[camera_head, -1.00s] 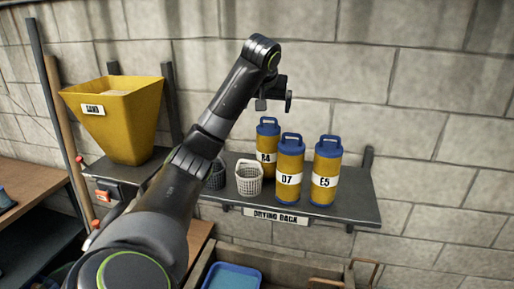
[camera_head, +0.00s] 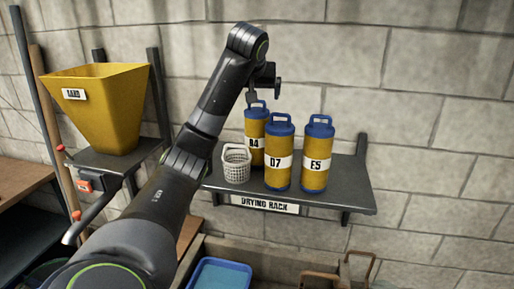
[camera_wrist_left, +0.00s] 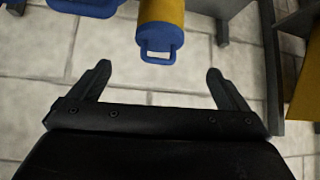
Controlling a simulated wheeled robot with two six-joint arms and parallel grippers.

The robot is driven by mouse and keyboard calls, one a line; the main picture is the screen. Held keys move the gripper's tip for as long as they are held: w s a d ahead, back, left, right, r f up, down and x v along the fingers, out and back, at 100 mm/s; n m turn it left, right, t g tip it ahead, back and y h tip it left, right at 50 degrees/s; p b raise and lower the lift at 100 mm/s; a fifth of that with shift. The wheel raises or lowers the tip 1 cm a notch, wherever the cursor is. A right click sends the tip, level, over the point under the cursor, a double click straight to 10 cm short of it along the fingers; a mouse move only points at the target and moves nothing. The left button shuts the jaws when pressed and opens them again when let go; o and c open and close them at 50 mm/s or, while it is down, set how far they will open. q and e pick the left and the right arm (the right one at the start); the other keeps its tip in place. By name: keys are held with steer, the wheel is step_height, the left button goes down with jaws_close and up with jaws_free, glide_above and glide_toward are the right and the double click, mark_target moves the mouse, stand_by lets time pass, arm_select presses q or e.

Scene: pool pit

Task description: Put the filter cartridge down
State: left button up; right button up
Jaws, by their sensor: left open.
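My left gripper (camera_head: 264,91) is just above the top of R4, seen side-on. In the left wrist view the left gripper (camera_wrist_left: 158,70) is open and empty. A yellow cartridge (camera_wrist_left: 161,22) with a blue cap and handle lies ahead, between the lines of its fingers and apart from them. My right gripper is not in view.
A white basket (camera_head: 236,165) stands left of the cartridges on the rack. A yellow sand hopper (camera_head: 104,105) is at the left. A blue tray (camera_head: 220,275) sits low in front. The rack's right end is clear.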

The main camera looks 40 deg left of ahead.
mark_target(257, 110)
arm_select(q)
steer(key=x, duration=0.7)
steer(key=shift+w+a+f, duration=0.35)
steer(key=shift+f, duration=0.2)
steer(key=p+x, duration=0.3)
steer(key=x, duration=0.1)
steer(key=shift+w+p, duration=0.15)
steer(key=shift+p, duration=0.15)
steer(key=shift+w+a+f, duration=0.2)
steer(key=shift+w+f, duration=0.05)
steer(key=shift+f, duration=0.15)
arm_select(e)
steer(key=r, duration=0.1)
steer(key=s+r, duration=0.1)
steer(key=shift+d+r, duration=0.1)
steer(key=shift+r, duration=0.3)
arm_select(q)
steer(key=c, duration=1.8)
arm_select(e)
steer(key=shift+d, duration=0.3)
